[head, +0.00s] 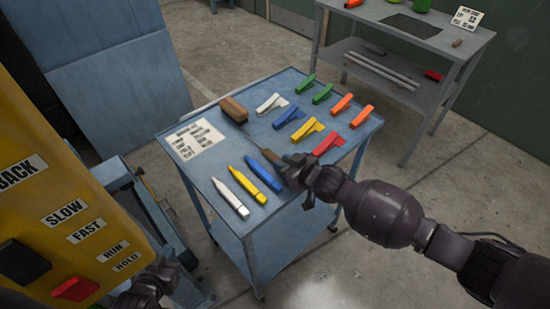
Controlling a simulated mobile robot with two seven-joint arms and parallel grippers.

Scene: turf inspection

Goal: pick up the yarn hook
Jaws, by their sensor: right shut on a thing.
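My right gripper is shut at that end, low over the cart near the blue marker; the exact contact is too small to see. My left gripper (148,284) is at the bottom left beside the yellow control panel, away from the cart; its fingers are unclear.
The blue cart (196,180) holds a printed card (194,138), several coloured clips (290,116), and white, yellow (254,185) and blue (263,167) markers. A yellow panel (60,190) stands at left. A grey bench (400,36) stands behind. Floor at right is open.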

